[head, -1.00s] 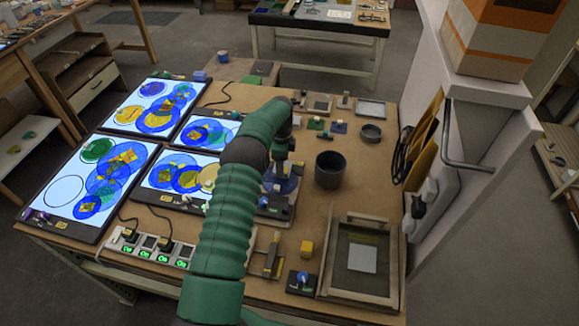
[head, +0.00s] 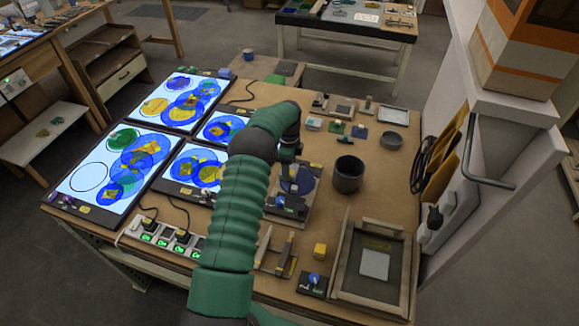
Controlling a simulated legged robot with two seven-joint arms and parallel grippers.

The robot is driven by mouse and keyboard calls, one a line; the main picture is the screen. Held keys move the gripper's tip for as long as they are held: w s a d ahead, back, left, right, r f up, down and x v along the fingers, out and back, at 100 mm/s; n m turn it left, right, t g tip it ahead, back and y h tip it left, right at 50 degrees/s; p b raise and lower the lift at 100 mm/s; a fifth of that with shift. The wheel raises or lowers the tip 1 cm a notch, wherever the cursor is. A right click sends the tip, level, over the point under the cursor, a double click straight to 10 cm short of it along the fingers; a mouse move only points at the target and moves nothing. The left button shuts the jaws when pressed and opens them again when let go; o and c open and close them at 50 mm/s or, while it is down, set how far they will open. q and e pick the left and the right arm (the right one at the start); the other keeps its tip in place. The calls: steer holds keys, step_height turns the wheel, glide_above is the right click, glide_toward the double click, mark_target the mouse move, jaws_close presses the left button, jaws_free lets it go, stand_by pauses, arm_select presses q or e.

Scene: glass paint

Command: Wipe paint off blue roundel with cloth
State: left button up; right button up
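A blue roundel (head: 304,181) lies on a dark stand in the middle of the table, in the head view. One green arm of mine comes up from the bottom centre, apparently the right one. Its wrist bends down beside the roundel's far left edge. The dark gripper (head: 289,158) is mostly hidden behind the wrist, so I cannot tell whether its fingers are open or hold anything. Small pale, green and blue squares (head: 360,131) lie behind the roundel; I cannot tell whether one is the cloth. Paint on the roundel is too small to make out. My other gripper is not in view.
Lit panels (head: 88,171) with coloured discs fill the table's left side. A dark cup (head: 348,175) stands right of the roundel. A framed tray (head: 345,263), a yellow block (head: 320,250) and a power strip (head: 160,234) lie near the front. A white post (head: 500,150) rises at right.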

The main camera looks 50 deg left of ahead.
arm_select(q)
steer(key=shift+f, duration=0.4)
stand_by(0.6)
